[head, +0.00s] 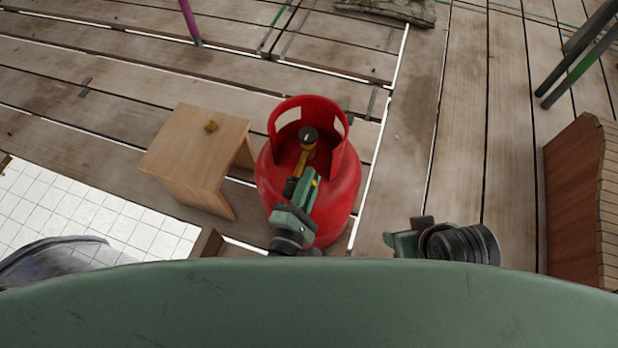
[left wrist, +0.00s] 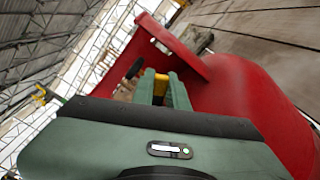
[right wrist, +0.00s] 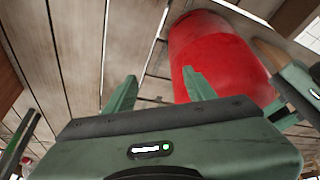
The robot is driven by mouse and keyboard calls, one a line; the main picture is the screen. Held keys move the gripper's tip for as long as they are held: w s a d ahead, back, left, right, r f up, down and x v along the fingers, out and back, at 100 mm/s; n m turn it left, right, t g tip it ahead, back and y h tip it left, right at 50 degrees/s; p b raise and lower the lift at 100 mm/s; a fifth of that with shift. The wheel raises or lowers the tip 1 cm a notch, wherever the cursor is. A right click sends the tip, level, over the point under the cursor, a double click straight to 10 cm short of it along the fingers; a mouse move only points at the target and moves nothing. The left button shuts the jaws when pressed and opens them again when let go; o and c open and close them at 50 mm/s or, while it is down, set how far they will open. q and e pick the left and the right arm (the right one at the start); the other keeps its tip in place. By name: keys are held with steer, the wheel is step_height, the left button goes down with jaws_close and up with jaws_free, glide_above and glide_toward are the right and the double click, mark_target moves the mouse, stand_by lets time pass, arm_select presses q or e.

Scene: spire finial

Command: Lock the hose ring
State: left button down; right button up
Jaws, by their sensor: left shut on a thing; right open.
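A red gas cylinder (head: 341,203) stands upright on the planks, with a cut-out collar around its top. Inside the collar is a valve with a black round knob (head: 308,134) and a brass-yellow fitting (head: 306,158). My left gripper (head: 312,180) reaches into the collar from the near side. In the left wrist view its fingers are shut on the yellow fitting (left wrist: 161,83). I cannot make out whether this part is the hose ring itself. My right gripper (right wrist: 160,88) is open and empty, right of the cylinder; the cylinder's red side (right wrist: 215,55) shows beyond its fingers.
White tiles (head: 90,215) lie at lower left. A slatted wooden object (head: 580,200) is at the right edge. Bare planks lie between it and the cylinder.

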arm_select(q)
steer(key=shift+d+f+m, duration=0.1)
steer(key=shift+f+m, duration=0.15)
steer(key=shift+m, duration=0.45)
steer(key=m, duration=0.1)
steer(key=f+m+p, duration=0.1)
steer(key=m, duration=0.2)
steer(key=shift+s+d+f+m+p, duration=0.1)
steer(key=shift+d+f+m+p, duration=0.05)
steer(key=shift+f+m+p, duration=0.2)
steer(key=m, duration=0.1)
steer(key=f+m, duration=0.1)
steer(key=m, duration=0.2)
steer(key=shift+f+p, duration=0.3)
steer(key=shift+p, duration=0.05)
steer(key=shift+a+f+m, duration=0.1)
steer(key=shift+a+m, duration=0.1)
steer(key=shift+m, duration=0.25)
steer(key=shift+a+f+m, duration=0.1)
steer(key=shift+f+m, duration=0.1)
steer(key=shift+m, duration=0.4)
steer(key=shift+a+f+m, duration=0.15)
steer(key=shift+f+m, duration=0.1)
steer(key=shift+m, duration=0.35)
arm_select(e)
steer(key=shift+s+d+f+g, duration=0.2)
steer(key=shift+s+d+g, duration=0.1)
steer(key=shift+s+g, duration=0.1)
